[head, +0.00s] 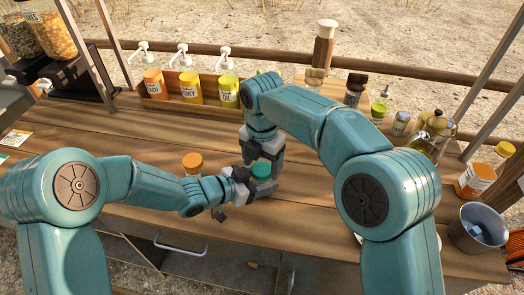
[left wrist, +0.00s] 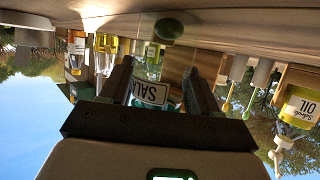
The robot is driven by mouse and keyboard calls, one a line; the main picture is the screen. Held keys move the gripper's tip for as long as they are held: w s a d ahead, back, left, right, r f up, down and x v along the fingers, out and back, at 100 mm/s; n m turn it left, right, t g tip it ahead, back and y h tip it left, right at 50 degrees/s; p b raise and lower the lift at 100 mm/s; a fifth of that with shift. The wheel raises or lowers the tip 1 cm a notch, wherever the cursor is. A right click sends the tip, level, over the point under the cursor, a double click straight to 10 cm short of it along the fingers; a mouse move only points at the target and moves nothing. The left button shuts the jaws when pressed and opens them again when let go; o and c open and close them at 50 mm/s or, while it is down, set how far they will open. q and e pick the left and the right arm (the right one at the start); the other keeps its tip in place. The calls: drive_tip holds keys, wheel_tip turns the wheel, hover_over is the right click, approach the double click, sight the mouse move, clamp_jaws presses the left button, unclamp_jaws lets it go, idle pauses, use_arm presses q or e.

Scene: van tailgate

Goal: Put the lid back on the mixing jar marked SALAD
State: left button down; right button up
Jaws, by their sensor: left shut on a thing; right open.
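The jar marked SALAD (left wrist: 150,92) shows upside down between my left gripper's fingers in the left wrist view. My left gripper (head: 243,190) is shut on this jar. In the head view a teal lid (head: 261,170) shows at the jar's place, just beside the left fingers. My right gripper (head: 262,155) is open and points down close over the teal lid. The jar's body is mostly hidden behind the grippers in the head view. I cannot tell whether the lid is seated on the rim.
An orange-capped jar (head: 192,162) stands close left of my left gripper. Pump bottles (head: 190,88) stand in a rack at the back. Spice jars, an oil jug (head: 433,135) and a metal bin (head: 478,228) are at the right. The left counter is mostly clear.

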use_arm(q)
drive_tip(key=shift+f, duration=0.15)
use_arm(e)
drive_tip(key=shift+f, duration=0.5)
drive_tip(key=shift+c, duration=0.2)
drive_tip(key=c, duration=1)
drive_tip(key=m, duration=0.4)
drive_tip(key=shift+m, duration=0.4)
drive_tip(key=shift+c, duration=0.2)
drive_tip(key=o, duration=1.2)
drive_tip(key=shift+o, duration=0.2)
wheel_tip(320, 180, up, 12)
